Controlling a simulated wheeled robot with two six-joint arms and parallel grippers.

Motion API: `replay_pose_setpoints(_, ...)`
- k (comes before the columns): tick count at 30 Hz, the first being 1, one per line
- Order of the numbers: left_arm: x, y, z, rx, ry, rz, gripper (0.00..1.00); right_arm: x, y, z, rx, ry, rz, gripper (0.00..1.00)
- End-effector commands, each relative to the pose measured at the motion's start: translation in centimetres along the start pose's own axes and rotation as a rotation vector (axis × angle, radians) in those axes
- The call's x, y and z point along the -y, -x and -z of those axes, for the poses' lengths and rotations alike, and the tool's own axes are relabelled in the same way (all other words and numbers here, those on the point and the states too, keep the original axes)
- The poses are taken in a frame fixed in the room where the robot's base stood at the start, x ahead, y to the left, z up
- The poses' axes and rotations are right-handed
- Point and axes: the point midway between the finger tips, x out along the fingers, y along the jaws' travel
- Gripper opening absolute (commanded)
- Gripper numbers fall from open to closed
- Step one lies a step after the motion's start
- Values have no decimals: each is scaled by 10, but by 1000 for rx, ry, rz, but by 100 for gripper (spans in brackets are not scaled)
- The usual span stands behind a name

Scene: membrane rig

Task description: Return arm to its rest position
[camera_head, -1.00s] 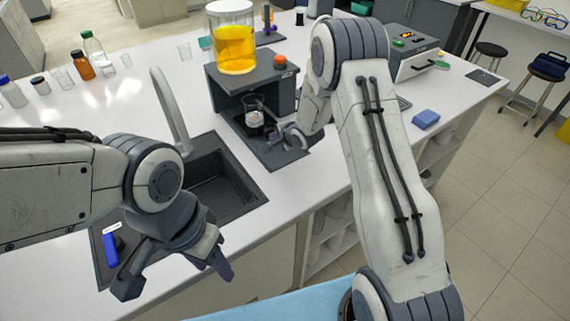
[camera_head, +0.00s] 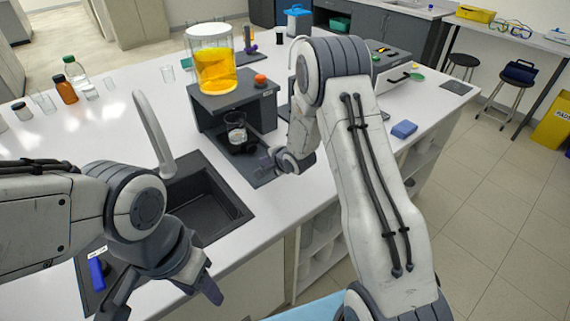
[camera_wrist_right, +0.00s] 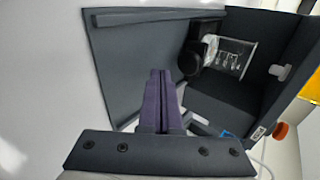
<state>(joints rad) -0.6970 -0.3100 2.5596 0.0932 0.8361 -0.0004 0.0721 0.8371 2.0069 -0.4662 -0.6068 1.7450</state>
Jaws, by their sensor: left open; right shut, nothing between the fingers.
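My right gripper (camera_head: 272,160) is shut and empty, low over the front of the dark rig's base plate (camera_head: 262,176). In the right wrist view its purple fingers (camera_wrist_right: 160,102) are pressed together. A clear beaker (camera_head: 236,130) stands inside the rig's open bay, apart from the fingers; it also shows in the right wrist view (camera_wrist_right: 234,57). The rig (camera_head: 262,105) carries a clear tank of orange liquid (camera_head: 214,70) and an orange knob (camera_head: 260,80) on top. My left gripper (camera_head: 163,297) is open and empty at the lower left, in front of the sink.
The sink (camera_head: 212,198) with its tall tap (camera_head: 152,130) lies between my arms. Several bottles, among them a brown one (camera_head: 66,91), stand at the back left. A blue block (camera_head: 404,129) lies right of my right arm. The counter between bottles and rig is mostly clear.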

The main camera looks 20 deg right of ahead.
Motion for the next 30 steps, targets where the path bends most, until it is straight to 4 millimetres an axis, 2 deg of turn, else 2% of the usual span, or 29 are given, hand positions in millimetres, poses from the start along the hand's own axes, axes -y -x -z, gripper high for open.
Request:
replay_pose_setpoints(3,1,-7,0,0,0,0,50,3,32,2,-4,0,8,0)
replay_pose_setpoints(9,1,-10,-1,1,0,0,50,1,72,5,-7,-3,5,0)
replay_pose_setpoints(15,1,-10,-1,1,0,0,50,1,91,4,-5,-1,3,0)
replay_pose_setpoints(20,1,-10,-1,1,0,0,50,2,95,2,-4,6,1,0)
replay_pose_setpoints(23,1,-10,-1,0,0,0,50,5,100,-10,-6,81,-25,0)
replay_pose_setpoints(26,1,-10,-1,0,0,0,50,8,116,-37,-4,271,-99,0)
replay_pose_setpoints(29,1,-10,-1,0,0,0,50,5,146,-77,31,545,-210,0)
replay_pose_setpoints(30,1,-10,-1,0,0,0,50,0,162,-94,61,664,-258,0)
